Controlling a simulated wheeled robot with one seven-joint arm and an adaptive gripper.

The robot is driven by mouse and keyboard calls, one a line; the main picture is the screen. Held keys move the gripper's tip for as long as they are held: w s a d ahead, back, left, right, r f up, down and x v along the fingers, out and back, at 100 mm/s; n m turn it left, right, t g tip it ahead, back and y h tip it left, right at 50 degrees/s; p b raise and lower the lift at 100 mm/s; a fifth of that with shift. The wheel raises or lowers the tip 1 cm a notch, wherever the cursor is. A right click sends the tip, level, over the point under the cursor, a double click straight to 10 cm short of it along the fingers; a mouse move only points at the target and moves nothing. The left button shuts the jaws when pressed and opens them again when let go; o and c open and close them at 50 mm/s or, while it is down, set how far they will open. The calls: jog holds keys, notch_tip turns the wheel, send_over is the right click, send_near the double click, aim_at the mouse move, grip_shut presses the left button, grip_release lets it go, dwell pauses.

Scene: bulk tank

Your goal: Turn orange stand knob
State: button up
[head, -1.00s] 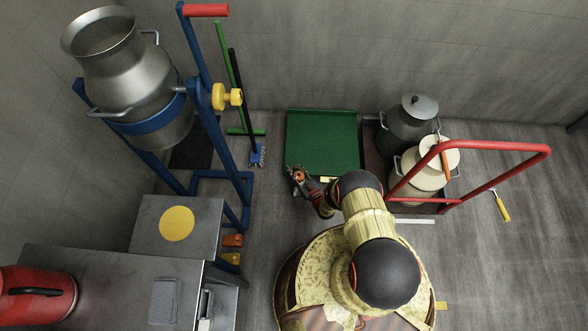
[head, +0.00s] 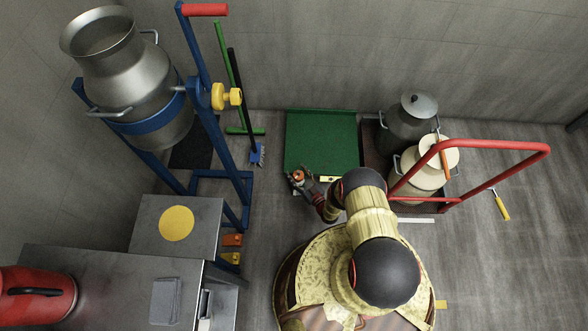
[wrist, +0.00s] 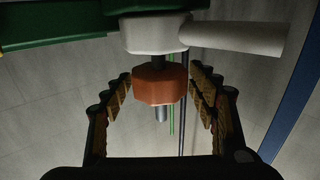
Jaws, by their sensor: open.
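The orange knob (wrist: 160,86) hangs on a short threaded stem beneath a white fitting in the wrist view. A pale pipe runs right from that fitting. In the head view the knob is a small orange spot (head: 298,175) at the near left corner of the green stand top (head: 320,140). My gripper (wrist: 161,82) is open, with a ridged finger on each side of the knob. The knob is between the fingers, with gaps showing at both sides. In the head view my gripper (head: 302,182) is small and partly hidden by my arm.
A blue frame (head: 210,130) with a tilted metal can (head: 150,90) and a yellow knob (head: 226,96) stands left. A red-handled trolley (head: 490,147) carries cans on the right. A metal table (head: 90,262) is at the near left. Bare floor lies between.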

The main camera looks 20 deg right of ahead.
aim_at(302, 179)
jog(key=shift+v, duration=2.2)
jog(key=shift+d, duration=0.1)
